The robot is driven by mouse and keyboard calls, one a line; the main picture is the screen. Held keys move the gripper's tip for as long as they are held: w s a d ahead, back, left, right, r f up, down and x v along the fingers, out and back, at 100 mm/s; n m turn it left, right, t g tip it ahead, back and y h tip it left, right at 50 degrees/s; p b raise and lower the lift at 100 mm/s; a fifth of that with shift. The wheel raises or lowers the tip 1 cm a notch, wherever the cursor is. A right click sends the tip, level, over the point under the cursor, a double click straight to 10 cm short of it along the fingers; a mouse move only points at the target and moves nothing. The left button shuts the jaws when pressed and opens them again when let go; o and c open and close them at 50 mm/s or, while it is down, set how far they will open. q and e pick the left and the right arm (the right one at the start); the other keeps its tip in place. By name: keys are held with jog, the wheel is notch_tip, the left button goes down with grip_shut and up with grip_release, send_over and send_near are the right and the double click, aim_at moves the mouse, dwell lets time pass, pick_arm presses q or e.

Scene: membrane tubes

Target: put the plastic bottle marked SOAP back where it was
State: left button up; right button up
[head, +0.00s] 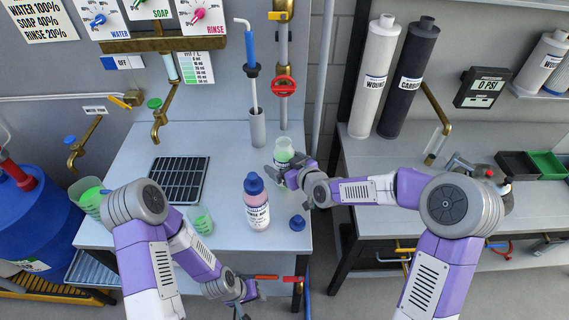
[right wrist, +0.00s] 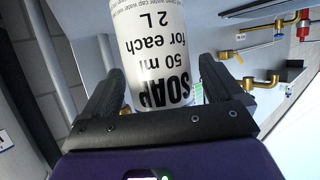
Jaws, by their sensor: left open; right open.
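The white plastic bottle marked SOAP (head: 283,151) stands on the grey bench near its right back part, with green showing at its top. In the right wrist view the bottle (right wrist: 150,60) fills the space between the two dark fingers, its label upside down. My right gripper (head: 285,176) is open around the lower part of the bottle; the fingers hide part of it in the head view. My left gripper (head: 243,291) is open and empty, low at the bench's front edge, away from the bottle.
A pink bottle with a blue cap (head: 257,208), a loose blue cap (head: 297,223) and a cup of green liquid (head: 200,219) stand on the bench. A green beaker (head: 92,202) is at the left. A dark drain grate (head: 178,180) and brass taps (head: 160,120) lie behind.

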jog(key=shift+r, duration=0.2)
jog(key=p+v, duration=0.2)
jog(key=v, duration=1)
